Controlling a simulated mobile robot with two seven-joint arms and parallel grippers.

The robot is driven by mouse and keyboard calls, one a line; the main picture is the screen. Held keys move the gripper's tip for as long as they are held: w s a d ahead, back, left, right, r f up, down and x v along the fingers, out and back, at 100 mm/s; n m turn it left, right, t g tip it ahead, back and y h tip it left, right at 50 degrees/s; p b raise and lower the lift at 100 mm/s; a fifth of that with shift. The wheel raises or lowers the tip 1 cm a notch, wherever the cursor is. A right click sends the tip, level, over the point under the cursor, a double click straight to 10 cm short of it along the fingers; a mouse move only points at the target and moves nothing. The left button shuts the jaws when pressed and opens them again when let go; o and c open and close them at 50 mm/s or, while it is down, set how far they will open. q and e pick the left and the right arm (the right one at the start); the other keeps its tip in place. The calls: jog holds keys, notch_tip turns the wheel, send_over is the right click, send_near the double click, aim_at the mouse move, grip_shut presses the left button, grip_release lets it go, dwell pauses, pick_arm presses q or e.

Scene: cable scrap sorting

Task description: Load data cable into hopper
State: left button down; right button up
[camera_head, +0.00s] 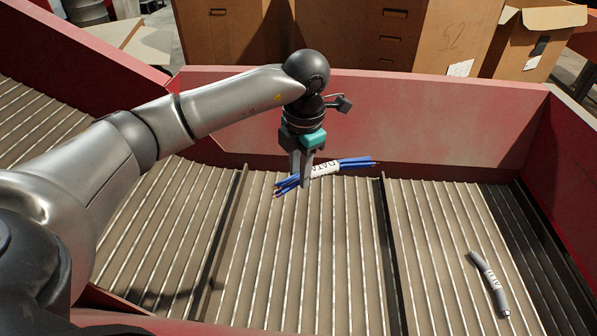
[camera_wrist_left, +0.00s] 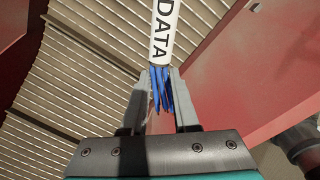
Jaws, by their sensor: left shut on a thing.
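The data cable (camera_head: 325,169) is a bundle of blue wires with a white sleeve printed DATA. My left gripper (camera_head: 302,178) points down and is shut on it, holding it over the ribbed grey bed near the back red wall. In the left wrist view, the fingers (camera_wrist_left: 162,85) close around the blue wires just below the white sleeve of the cable (camera_wrist_left: 163,30). Part of the bundle is hidden by the fingers. I cannot tell which part of the red-walled structure is the hopper. My right gripper is not in view.
The ribbed bed (camera_head: 275,270) is split into lanes by raised dividers (camera_head: 392,260). A grey cable piece (camera_head: 489,282) with a printed label lies in the right lane. The red back wall (camera_head: 430,118) stands behind. Cardboard boxes (camera_head: 460,35) stand beyond it. The middle lane looks clear.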

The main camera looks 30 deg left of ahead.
pick_arm(q)
jog(key=n, duration=0.2)
jog(key=shift+w+a+r+n+b, duration=0.1)
jog(key=shift+w+a+n+b, duration=0.2)
jog(key=shift+w+a, duration=0.1)
jog(key=shift+w+r+n, duration=0.1)
jog(key=shift+n, duration=0.2)
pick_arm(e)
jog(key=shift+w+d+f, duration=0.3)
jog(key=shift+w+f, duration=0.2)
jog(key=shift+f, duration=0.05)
pick_arm(q)
notch_tip(320, 180, down, 2)
jog(key=shift+f+b, duration=0.2)
jog(key=shift+b, duration=0.95)
jog(key=shift+f+b, duration=1.55)
jog(key=shift+f, duration=0.25)
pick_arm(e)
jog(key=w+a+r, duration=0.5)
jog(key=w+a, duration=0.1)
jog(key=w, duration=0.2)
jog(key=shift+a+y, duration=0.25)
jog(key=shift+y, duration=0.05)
